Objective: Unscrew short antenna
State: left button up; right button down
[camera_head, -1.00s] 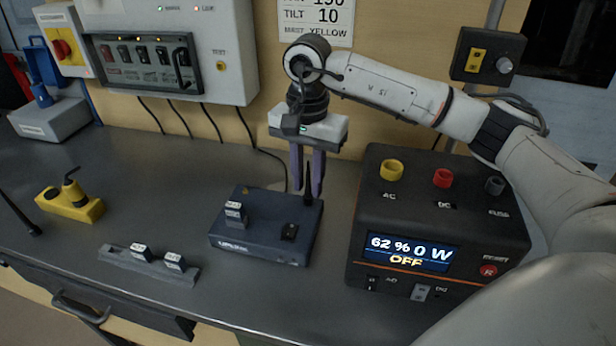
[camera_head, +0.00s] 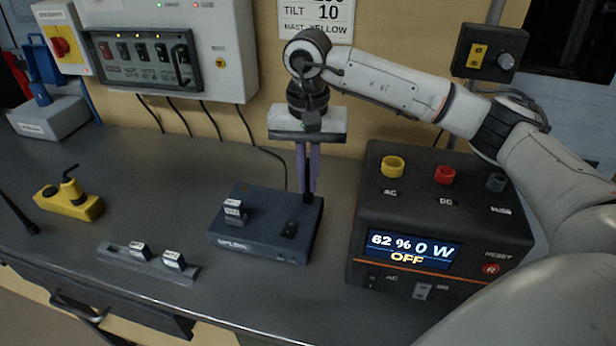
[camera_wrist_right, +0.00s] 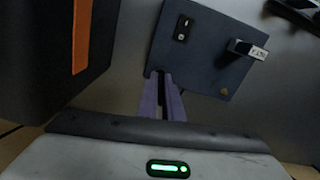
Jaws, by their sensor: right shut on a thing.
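A dark blue-grey box (camera_head: 262,252) sits on the bench, with a switch and a small labelled plug on its top. The short black antenna (camera_head: 307,180) stands upright at the box's back right corner. My right gripper (camera_head: 308,185) points down over that corner, its purple fingers shut on the antenna. In the right wrist view the fingers (camera_wrist_right: 163,98) close around the dark antenna at the box's edge, and hide part of it. My left gripper is in neither view.
A black power station (camera_head: 440,225) with a lit display stands close to the right of the box. A grey rail (camera_head: 150,262) with two small plugs lies in front left. A yellow block (camera_head: 70,203) and a black rod (camera_head: 18,215) are further left. Bench between them is clear.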

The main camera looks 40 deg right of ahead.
jog(key=shift+n, duration=1)
jog(key=shift+n+b, duration=0.3)
jog(key=shift+n, duration=0.7)
jog(key=n, duration=0.2)
jog(key=shift+n, duration=1)
jog(key=n+b, duration=0.1)
jog(key=n, duration=0.3)
